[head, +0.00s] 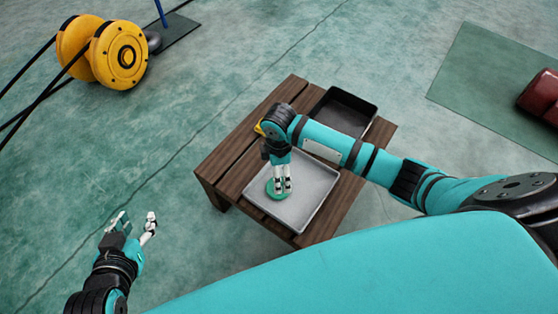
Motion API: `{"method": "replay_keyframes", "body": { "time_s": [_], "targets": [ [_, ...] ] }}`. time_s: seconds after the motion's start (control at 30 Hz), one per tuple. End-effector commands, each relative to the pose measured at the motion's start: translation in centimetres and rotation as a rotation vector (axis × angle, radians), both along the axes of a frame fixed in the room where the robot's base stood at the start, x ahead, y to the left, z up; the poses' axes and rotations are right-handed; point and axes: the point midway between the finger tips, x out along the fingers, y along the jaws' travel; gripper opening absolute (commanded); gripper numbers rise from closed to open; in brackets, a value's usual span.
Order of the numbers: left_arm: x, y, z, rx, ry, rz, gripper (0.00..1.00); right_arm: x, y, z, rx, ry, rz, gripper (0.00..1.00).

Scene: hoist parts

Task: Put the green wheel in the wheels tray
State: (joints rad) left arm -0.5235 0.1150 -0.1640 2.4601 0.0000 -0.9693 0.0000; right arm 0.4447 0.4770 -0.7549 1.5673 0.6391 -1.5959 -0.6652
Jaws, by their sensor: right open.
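The green wheel (272,194) is in the light grey tray (319,203) on the wooden table, near that tray's left side. My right gripper (283,191) points down at the wheel with its fingers open, and partly covers it. Whether the fingers touch the wheel I cannot tell. A black tray (347,106) stands behind on the same table, partly hidden by my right arm, and looks empty where visible. No label shows which one is the wheels tray. My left gripper (133,226) is open and empty, away from the table to the left.
The wooden table (235,154) has bare slats on its left. A small yellow part (259,128) lies by my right arm. A large yellow pulley (120,55) with black cables stands at the back left. A red object (541,95) lies on a green mat (490,80). Floor left of the table is clear.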

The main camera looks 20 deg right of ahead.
Motion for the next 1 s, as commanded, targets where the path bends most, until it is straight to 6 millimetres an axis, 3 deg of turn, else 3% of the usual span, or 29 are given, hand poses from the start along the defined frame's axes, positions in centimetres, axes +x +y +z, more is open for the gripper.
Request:
{"method": "replay_keyframes", "body": {
  "time_s": [0.13,0.37,0.47,0.57,0.73,0.87,1.0],
  "targets": [
    [-2.0,0.8,-1.6,0.03,0.135,0.01,0.4,0.0,0.0,1.7,0.001,0.0,-0.001,0.96],
    [-3.7,1.4,-2.8,0.052,0.234,0.017,0.4,-0.2,0.3,2.5,0.005,-0.001,-0.003,0.96],
    [-3.9,1.4,-2.9,0.054,0.243,0.018,0.4,-1.1,1.8,2.3,0.044,-0.027,-0.027,0.96],
    [-3.9,1.4,-3.0,0.054,0.243,0.018,0.4,-2.9,4.7,2.3,0.129,-0.083,-0.097,0.96],
    [-3.8,1.4,-2.9,0.054,0.242,0.018,0.4,-6.1,8.4,4.3,0.319,-0.222,-0.353,0.96],
    [-3.8,1.4,-2.9,0.054,0.242,0.018,0.4,-8.0,7.7,7.0,0.428,-0.332,-0.607,0.96],
    [-3.8,1.4,-2.9,0.053,0.241,0.017,0.4,-9.9,4.7,9.8,0.483,-0.441,-0.856,0.96]
  ]
}}
